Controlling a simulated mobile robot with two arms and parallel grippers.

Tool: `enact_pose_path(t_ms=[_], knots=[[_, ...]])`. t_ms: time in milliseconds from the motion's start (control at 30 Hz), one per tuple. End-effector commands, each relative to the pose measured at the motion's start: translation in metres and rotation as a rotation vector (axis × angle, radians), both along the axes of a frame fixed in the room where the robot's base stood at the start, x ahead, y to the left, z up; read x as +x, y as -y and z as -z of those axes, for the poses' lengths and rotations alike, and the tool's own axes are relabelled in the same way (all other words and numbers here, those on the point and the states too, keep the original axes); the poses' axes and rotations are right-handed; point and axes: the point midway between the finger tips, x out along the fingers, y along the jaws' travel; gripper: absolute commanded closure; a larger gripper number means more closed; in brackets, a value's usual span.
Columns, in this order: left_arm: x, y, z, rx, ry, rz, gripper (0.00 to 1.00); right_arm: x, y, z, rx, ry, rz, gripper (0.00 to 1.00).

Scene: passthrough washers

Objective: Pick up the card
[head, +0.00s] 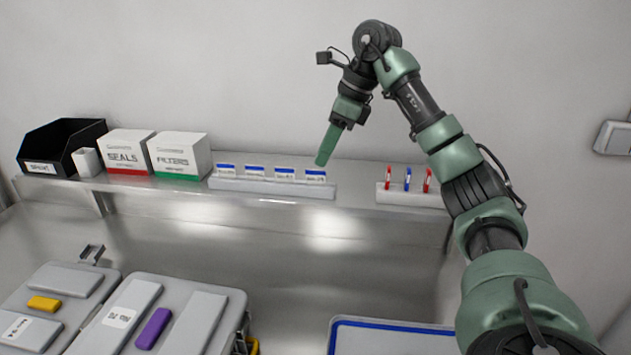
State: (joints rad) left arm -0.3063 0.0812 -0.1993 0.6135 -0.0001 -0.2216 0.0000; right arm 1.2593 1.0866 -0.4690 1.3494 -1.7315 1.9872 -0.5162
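Several white cards with blue top bands stand in a row in a low white rack (270,188) on the steel shelf. The rightmost card (314,175) is at the right end of this rack. My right gripper (322,160) reaches down from above, its green fingertips just above or at the top of the rightmost card. The fingers show edge-on as one piece, so I cannot tell whether they are apart or touch the card. My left gripper is not in view.
On the shelf (350,180) stand a black bin (50,145), a seals box (130,155), a filters box (180,157) and a holder (405,197) with red and blue items. Grey cases (190,290) and a blue-edged tray (390,340) lie below.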

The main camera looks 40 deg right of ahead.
Motion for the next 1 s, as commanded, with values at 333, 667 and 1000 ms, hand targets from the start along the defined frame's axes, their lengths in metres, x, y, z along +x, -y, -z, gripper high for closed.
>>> enact_pose_path(t_ms=[333,667,1000], knots=[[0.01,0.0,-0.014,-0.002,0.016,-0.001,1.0,0.015,-0.005,0.039,0.001,-0.001,0.0,0.72],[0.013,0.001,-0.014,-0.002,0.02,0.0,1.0,0.016,-0.006,0.043,0.001,0.002,0.0,0.83],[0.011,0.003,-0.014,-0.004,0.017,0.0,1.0,0.016,-0.006,0.043,0.001,0.0,0.0,1.0]])
